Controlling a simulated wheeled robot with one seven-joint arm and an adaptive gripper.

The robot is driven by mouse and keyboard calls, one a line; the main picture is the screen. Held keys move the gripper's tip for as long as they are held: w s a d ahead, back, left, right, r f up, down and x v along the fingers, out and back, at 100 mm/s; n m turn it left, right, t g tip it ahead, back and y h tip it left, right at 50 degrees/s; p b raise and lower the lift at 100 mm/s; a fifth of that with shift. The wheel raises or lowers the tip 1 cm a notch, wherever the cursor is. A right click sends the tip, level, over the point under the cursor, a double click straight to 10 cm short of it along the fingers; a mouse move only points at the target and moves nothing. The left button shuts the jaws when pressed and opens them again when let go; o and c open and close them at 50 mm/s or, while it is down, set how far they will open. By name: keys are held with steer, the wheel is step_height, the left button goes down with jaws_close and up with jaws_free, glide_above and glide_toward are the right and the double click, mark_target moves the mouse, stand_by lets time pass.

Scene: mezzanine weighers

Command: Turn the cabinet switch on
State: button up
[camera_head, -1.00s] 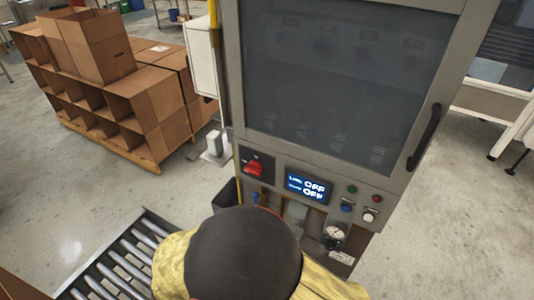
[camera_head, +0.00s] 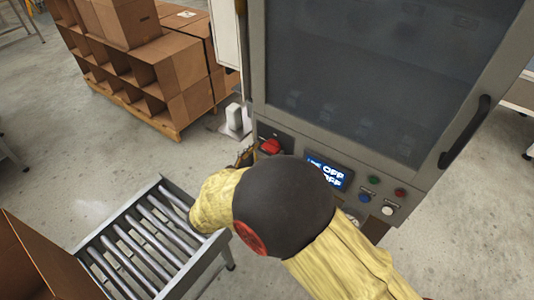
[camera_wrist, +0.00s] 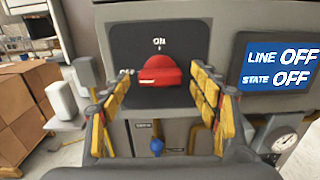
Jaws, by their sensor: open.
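The cabinet (camera_head: 360,75) is grey with a dark window and a control panel below it. Its red rotary switch (camera_head: 270,146) sits on a dark plate at the panel's left. In the wrist view the red switch (camera_wrist: 160,75) lies roughly level, below an "ON" mark, between my open fingers. My gripper (camera_wrist: 163,92) is open, with yellow pads on both sides of the switch; I cannot tell whether they touch it. The display (camera_wrist: 280,66) reads LINE OFF and STATE OFF. In the head view my arm partly covers the display (camera_head: 328,172), and my gripper (camera_head: 246,155) is mostly hidden.
Green, red, blue and white buttons (camera_head: 388,210) sit right of the display. A blue knob (camera_wrist: 157,146) is below the switch. A roller conveyor (camera_head: 150,235) stands at lower left. Stacked cardboard boxes (camera_head: 150,65) are behind. A black door handle (camera_head: 465,130) is at right.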

steer(key=shift+w+d, duration=0.25)
steer(key=shift+c, duration=0.3)
steer(key=c, duration=1.1)
steer(key=shift+m, duration=0.3)
steer(key=shift+m+b, duration=7.7)
steer(key=shift+m, duration=0.9)
